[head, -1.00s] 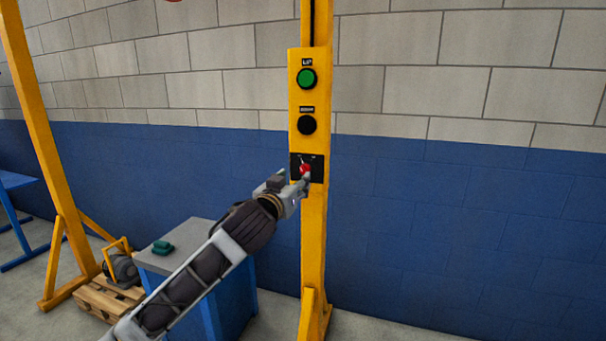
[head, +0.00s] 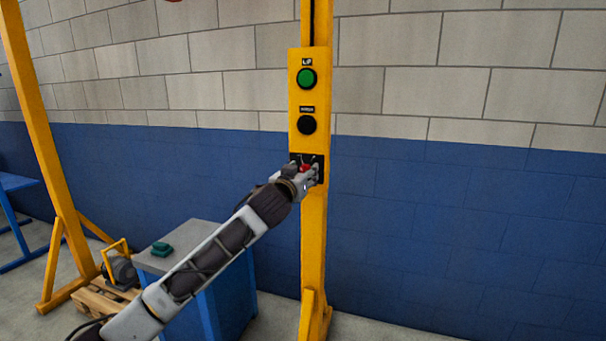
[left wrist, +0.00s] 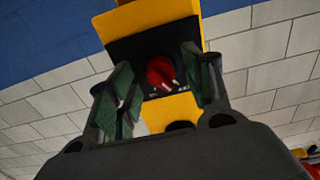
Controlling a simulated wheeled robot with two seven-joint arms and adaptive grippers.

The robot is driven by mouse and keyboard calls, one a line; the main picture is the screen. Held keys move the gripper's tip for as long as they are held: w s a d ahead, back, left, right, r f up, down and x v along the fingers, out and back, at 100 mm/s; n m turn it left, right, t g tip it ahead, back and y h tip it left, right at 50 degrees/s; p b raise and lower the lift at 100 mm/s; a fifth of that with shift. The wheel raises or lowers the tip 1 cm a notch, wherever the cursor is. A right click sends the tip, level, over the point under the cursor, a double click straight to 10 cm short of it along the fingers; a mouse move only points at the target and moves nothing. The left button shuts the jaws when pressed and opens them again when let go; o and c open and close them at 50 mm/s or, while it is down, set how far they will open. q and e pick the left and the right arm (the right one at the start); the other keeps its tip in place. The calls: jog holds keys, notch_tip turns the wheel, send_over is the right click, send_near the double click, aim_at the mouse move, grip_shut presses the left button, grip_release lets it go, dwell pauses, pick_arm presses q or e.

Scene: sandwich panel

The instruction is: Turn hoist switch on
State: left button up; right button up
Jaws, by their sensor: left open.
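The hoist switch is a red rotary knob (head: 305,168) on a black plate, low on the yellow control panel (head: 296,97). In the left wrist view the red knob (left wrist: 161,73) lies between the two fingers, with a white mark on its face pointing toward the lower part of the picture. My left gripper (head: 308,176) is at the knob, open, its green-padded fingers (left wrist: 160,88) apart on either side of it. I cannot tell whether a finger touches the knob. In the head view the gripper partly hides the knob and plate. My right gripper is not in view.
A green button (head: 307,79) and a black button (head: 307,125) sit above the switch. A grey-topped blue cabinet (head: 190,236) stands below my left arm, with a small green object (head: 161,249) on it. The right side by the wall is clear.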

pick_arm(q)
jog(key=shift+w+d, duration=0.1)
jog(key=shift+w, duration=0.2)
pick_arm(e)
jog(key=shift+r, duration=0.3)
pick_arm(q)
jog(key=shift+c, duration=0.3)
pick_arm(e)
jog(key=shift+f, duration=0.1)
pick_arm(q)
jog(key=c, duration=1)
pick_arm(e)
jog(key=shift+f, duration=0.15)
